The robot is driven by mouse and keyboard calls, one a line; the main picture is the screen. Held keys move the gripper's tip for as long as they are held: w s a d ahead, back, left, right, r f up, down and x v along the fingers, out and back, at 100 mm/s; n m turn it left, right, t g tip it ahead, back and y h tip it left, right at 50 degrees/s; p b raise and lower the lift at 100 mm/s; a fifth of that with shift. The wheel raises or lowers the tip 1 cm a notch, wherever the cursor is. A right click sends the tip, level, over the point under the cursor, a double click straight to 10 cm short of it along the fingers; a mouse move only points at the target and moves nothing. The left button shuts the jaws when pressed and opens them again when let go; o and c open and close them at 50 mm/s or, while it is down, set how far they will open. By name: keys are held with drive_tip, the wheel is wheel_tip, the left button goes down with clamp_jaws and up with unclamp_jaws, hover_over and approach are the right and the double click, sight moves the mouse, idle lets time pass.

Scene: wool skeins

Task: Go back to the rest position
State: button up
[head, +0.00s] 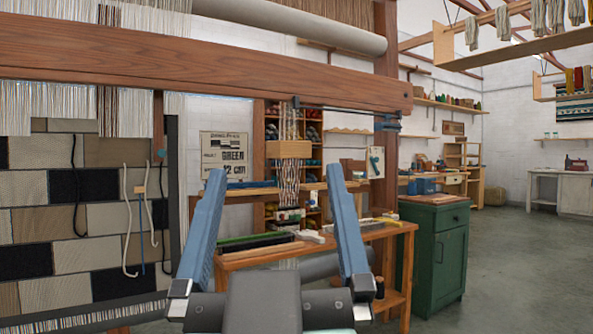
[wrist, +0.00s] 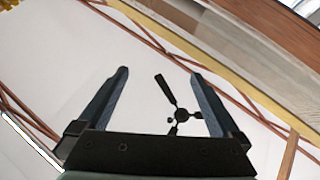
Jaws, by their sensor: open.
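My gripper (head: 276,190) stands in the lower middle of the head view, with its two blue fingers spread wide apart and nothing between them. It also shows in the wrist view (wrist: 163,88), open and empty. The wrist camera faces a pale ceiling with reddish-brown beams, and a black ceiling fan (wrist: 181,115) shows beyond the fingers. In the head view my gripper is in front of the wooden workbench (head: 345,238), and the fingers hide part of it. No skein is in the gripper.
A large loom beam (head: 200,65) crosses the upper left, above a woven cloth (head: 65,205). A green cabinet (head: 440,250) stands right of the bench. Wool skeins (head: 538,18) hang from a rack at the upper right. Grey floor (head: 520,270) lies open at the right.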

drive_tip(key=shift+m+t+h, duration=0.5)
drive_tip(key=shift+m+t, duration=0.1)
drive_tip(key=shift+t, duration=0.2)
drive_tip(key=s+r, duration=0.1)
drive_tip(key=s+d+r, duration=0.1)
drive_tip(key=s+r, duration=0.1)
drive_tip(key=shift+s+d, duration=0.3)
drive_tip(key=shift+d, duration=0.05)
